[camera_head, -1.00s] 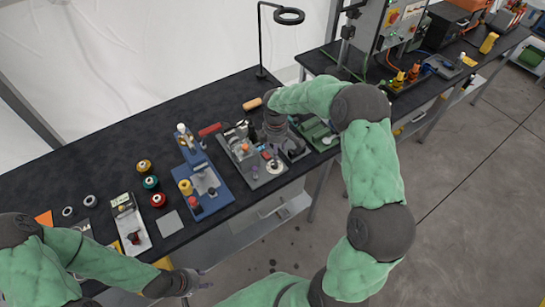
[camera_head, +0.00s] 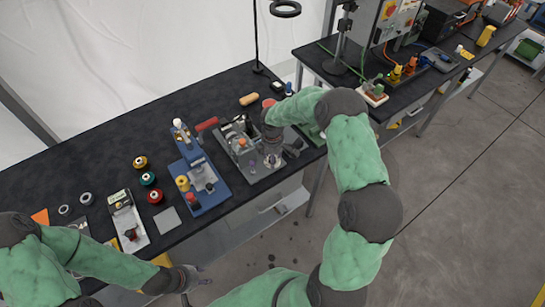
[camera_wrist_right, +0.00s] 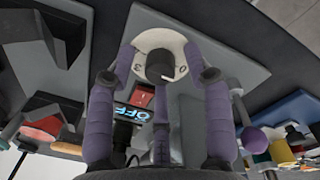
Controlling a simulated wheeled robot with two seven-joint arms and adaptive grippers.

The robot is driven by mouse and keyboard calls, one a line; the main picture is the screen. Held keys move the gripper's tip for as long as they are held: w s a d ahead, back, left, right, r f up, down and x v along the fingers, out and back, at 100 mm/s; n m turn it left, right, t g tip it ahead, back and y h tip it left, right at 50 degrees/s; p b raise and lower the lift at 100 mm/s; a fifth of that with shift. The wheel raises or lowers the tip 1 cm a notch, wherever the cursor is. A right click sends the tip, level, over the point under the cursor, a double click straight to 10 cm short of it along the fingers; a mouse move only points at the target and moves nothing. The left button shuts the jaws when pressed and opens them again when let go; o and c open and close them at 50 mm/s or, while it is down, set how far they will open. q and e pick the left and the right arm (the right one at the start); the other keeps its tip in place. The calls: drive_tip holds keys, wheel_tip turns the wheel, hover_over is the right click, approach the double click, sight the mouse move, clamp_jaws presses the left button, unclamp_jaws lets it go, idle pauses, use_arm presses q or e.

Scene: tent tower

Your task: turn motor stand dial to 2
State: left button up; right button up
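The grey motor stand (camera_head: 263,174) sits on the dark bench under my right gripper (camera_head: 271,155). In the right wrist view its dial (camera_wrist_right: 160,52) is a white disc with a dark central knob; the marks 3 and 0 show. I cannot tell whether the fingers touch the disc. A red switch (camera_wrist_right: 142,95) and a lit OFF display (camera_wrist_right: 134,113) are beside the dial. My left gripper (camera_head: 192,278) hangs off the bench's front edge; its opening is unclear.
A blue fixture (camera_head: 200,182) stands left of the motor stand. Several coloured spools, including a red one (camera_head: 155,196), and a white-grey device (camera_head: 128,220) lie farther left. A lamp pole (camera_head: 257,40) rises behind.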

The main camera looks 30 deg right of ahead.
clamp_jaws()
drive_tip(key=shift+m, duration=0.3)
drive_tip(key=m+b, duration=0.2)
drive_tip(key=m, duration=0.1)
drive_tip(key=shift+f+m+b, duration=0.15)
drive_tip(key=shift+m+b, duration=0.15)
drive_tip(key=shift+m, duration=0.1)
drive_tip(key=m+b, duration=0.2)
drive_tip(key=m, duration=0.2)
drive_tip(key=m+b, duration=0.1)
drive_tip(key=m, duration=0.4)
drive_tip(key=shift+b, duration=0.4)
drive_tip(key=m+b, duration=0.1)
drive_tip(key=m, duration=0.3)
drive_tip(key=shift+g, duration=0.3)
drive_tip(key=shift+m, duration=0.3)
